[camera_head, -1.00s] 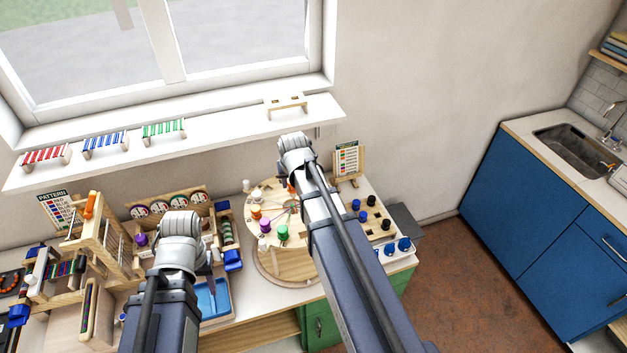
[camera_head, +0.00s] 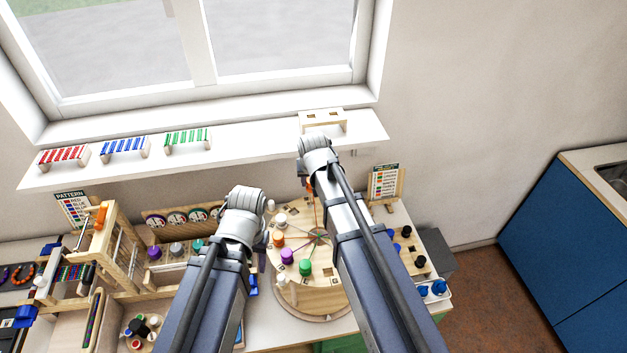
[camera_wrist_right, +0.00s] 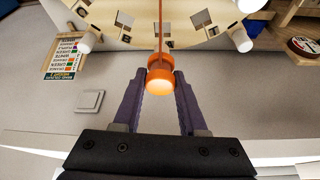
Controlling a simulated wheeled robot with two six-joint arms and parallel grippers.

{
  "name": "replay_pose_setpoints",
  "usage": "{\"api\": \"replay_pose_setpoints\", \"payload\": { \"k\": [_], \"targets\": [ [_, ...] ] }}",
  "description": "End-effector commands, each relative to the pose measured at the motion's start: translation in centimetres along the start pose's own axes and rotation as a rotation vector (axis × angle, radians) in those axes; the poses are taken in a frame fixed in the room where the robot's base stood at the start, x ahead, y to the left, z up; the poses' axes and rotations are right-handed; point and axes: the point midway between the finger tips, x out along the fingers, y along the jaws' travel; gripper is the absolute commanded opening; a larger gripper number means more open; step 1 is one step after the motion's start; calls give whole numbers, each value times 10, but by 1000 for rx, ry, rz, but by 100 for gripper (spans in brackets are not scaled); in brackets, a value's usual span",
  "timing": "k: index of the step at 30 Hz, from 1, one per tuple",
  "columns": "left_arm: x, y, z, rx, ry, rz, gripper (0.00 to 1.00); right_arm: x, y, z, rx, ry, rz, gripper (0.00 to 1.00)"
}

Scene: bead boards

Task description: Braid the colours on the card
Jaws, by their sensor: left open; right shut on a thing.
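A round wooden braiding disc (camera_head: 322,262) with threads meeting at its centre carries an orange bobbin (camera_head: 278,239), a purple bobbin (camera_head: 287,256), a green bobbin (camera_head: 305,267) and white pegs. My right gripper (camera_wrist_right: 158,84) is shut on another orange bobbin (camera_wrist_right: 160,79), with its orange thread running up towards the disc in the right wrist view. In the head view my right arm hides much of that grip. My left gripper (camera_head: 262,240) is open beside the disc's left edge; its fingertips are mostly hidden. A colour-list card (camera_head: 385,184) stands behind the disc.
A window sill (camera_head: 240,145) holds red, blue and green striped racks and a small wooden stand (camera_head: 322,121). A bead frame (camera_head: 103,245) and a pattern card (camera_head: 73,208) stand left. Black and blue knobs (camera_head: 439,286) sit right of the disc.

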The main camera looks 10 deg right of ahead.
Motion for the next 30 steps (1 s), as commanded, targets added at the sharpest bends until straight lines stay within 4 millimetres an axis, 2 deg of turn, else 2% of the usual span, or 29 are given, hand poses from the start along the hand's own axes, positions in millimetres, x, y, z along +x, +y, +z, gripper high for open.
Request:
{"api": "replay_pose_setpoints", "payload": {
  "k": [15,30],
  "targets": [
    [39,4,-3,-4,2,0,50,36,0,15,0,0,0,0],
    [41,4,-3,-4,2,0,50,38,0,16,0,0,0,0]
  ]
}}
